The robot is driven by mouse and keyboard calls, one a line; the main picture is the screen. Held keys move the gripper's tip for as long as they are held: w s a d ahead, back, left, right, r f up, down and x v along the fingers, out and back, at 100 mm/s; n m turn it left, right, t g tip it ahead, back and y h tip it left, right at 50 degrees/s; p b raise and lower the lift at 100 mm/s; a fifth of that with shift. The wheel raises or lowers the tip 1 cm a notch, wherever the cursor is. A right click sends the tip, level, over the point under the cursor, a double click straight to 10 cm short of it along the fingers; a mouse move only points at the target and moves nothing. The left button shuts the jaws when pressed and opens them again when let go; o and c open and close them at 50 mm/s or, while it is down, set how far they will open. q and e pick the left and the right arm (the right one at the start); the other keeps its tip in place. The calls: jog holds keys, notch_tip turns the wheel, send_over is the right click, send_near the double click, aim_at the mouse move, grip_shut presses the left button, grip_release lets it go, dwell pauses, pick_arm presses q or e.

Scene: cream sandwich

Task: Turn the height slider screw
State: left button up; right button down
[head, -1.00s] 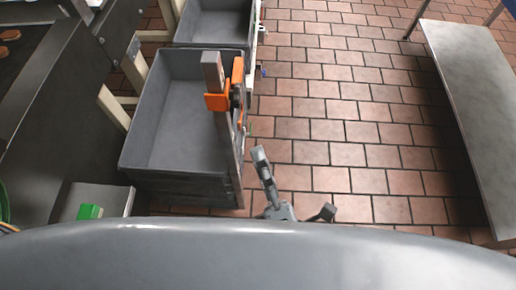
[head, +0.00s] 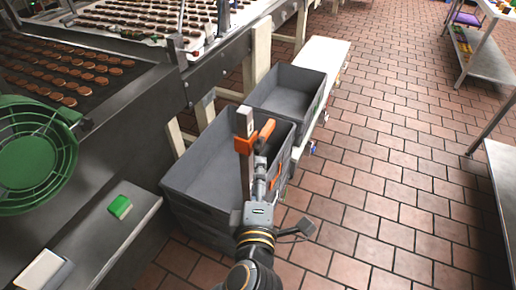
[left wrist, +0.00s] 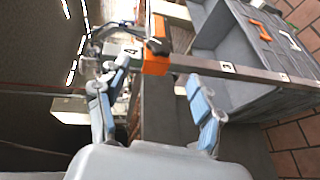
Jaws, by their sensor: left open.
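An orange height slider (head: 243,145) is clamped on an upright metal post (head: 246,181) beside the near grey crate. An orange arm of it sticks out to the right. In the left wrist view the slider (left wrist: 156,62) is ahead, with a dark part, perhaps the screw (left wrist: 158,46), on it. My left gripper (head: 260,166) is just right of the post, below the orange arm. In the left wrist view its blue-padded fingers (left wrist: 157,72) are spread, with the slider showing between and beyond them. I cannot tell whether they touch it. My right gripper is not in view.
Grey crates (head: 184,182) (head: 290,87) stand in a row. A conveyor with biscuits (head: 80,65), a green fan (head: 30,155) and a shelf with a green block (head: 120,207) are left. The tiled floor (head: 390,195) to the right is mostly open, with metal tables beyond.

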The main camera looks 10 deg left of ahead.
aim_at(260, 150)
pick_arm(q)
jog(key=w, duration=0.4)
jog(key=w+f+p, duration=0.1)
jog(key=w, duration=0.3)
jog(key=w+a+f, duration=0.1)
jog(key=w, duration=0.3)
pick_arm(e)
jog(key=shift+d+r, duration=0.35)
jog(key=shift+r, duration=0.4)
